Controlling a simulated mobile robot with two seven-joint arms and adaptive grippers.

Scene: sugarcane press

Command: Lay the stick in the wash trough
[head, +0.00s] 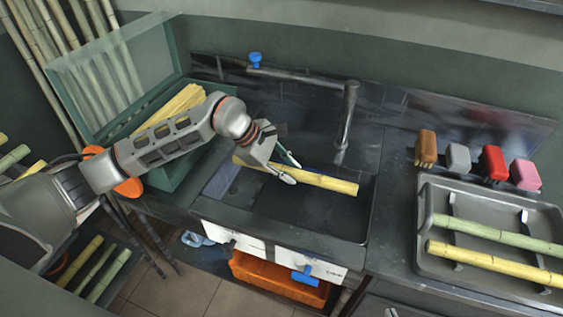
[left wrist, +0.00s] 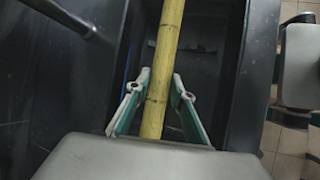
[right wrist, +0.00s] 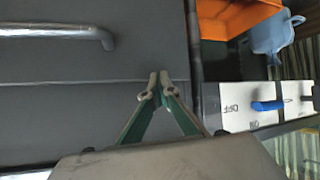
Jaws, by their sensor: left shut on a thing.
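The yellow stick (head: 325,181) lies lengthwise over the dark wash trough (head: 320,222) in the head view. It is nearly level across the picture. My left gripper (head: 290,172) is shut on the stick towards its left part. In the left wrist view the stick (left wrist: 166,50) runs between the two fingers (left wrist: 160,86), with the dark trough (left wrist: 205,75) behind it. I cannot tell whether the stick touches the trough floor. My right gripper (right wrist: 159,79) is shut and empty in the right wrist view, in front of a grey cabinet face; it is not in the head view.
A tap (head: 347,115) stands behind the trough. A grey tray (head: 440,265) with a green and a yellow stick lies at the right, with several coloured brushes (head: 458,158) behind it. A green open box (head: 178,165) stands at the left. An orange crate (head: 270,280) is below.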

